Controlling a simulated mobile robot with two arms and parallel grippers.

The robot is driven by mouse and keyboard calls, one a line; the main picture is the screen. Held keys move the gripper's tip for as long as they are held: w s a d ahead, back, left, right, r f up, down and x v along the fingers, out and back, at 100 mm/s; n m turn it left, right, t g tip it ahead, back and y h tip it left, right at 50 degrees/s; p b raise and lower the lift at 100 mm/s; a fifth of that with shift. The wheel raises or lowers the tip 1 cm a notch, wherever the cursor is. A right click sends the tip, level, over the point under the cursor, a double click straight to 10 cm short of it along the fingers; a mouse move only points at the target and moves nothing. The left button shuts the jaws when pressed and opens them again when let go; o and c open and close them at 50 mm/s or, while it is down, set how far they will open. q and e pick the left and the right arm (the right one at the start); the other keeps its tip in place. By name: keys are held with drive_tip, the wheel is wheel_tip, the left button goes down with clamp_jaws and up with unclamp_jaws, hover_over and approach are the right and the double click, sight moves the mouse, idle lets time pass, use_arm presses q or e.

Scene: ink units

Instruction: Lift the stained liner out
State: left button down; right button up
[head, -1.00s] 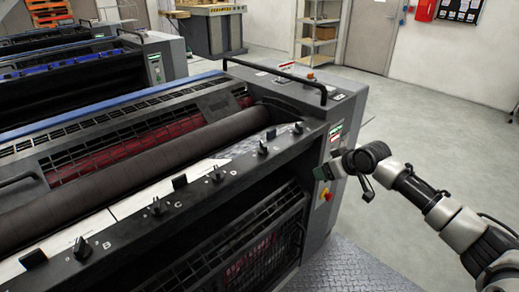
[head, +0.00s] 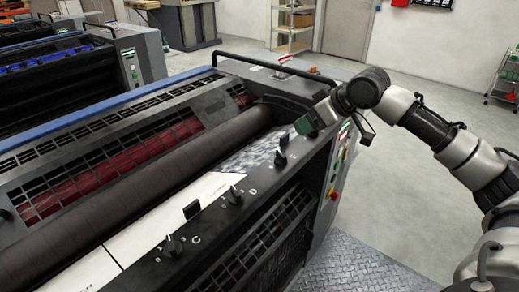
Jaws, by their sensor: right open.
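The stained liner (head: 254,154) is the grey, mottled strip at the right end of the trough, beside the dark roller (head: 150,185). Its lower edge is partly hidden by the front rail and a black key knob. A clean white liner (head: 190,200) lies to its left, with another white one (head: 65,270) further left. My right gripper (head: 338,128) is open and empty above the right end of the front rail, to the right of the stained liner and apart from it. My left gripper is out of view.
The front rail (head: 215,213) carries several upright black knobs with letters such as C and D. A black handle bar (head: 270,65) arches over the machine's right end. A control panel with buttons (head: 338,170) is on the end face. Open floor lies to the right.

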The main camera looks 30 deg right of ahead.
sight(286, 135)
drive_tip(key=x, duration=0.3)
drive_tip(key=shift+f, duration=0.3)
drive_tip(key=shift+w+f, duration=0.2)
drive_tip(key=shift+f, duration=0.05)
drive_tip(key=shift+w+a+f, duration=0.15)
drive_tip(key=shift+w+f, duration=0.05)
drive_tip(key=p+x, duration=0.1)
drive_tip(key=x, duration=0.4)
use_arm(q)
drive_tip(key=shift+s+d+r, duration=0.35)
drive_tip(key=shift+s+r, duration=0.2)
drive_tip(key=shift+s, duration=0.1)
use_arm(e)
clamp_jaws()
